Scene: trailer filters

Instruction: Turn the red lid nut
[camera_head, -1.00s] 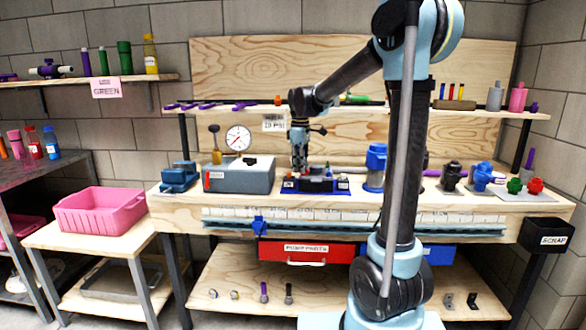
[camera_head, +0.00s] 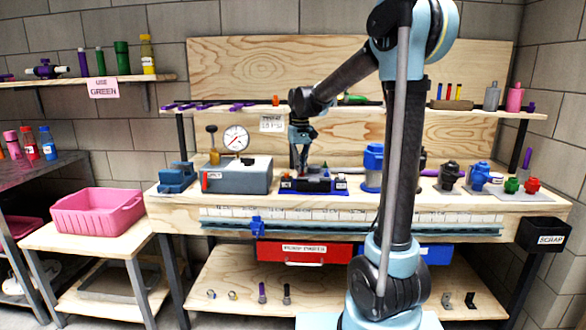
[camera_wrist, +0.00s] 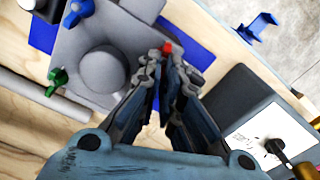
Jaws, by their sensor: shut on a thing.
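The red lid nut (camera_wrist: 168,47) is a small red piece at my fingertips in the wrist view, and most of it is hidden by them. My gripper (camera_wrist: 167,62) is shut on it. The nut belongs to a grey lid (camera_wrist: 75,45) with a round grey dome, on a blue base (camera_wrist: 190,45). A blue knob (camera_wrist: 77,11) and a green knob (camera_wrist: 57,80) are on the lid's left side. In the head view, my gripper (camera_head: 300,168) points down onto the blue and dark fixture (camera_head: 313,184) on the bench. The nut cannot be made out there.
A grey box (camera_head: 237,177) with a gauge (camera_head: 236,138) stands just left of the fixture. A blue cylinder (camera_head: 372,168) stands to its right. A shelf rail (camera_head: 350,106) runs behind my forearm. The bench top (camera_head: 240,200) is clear in front.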

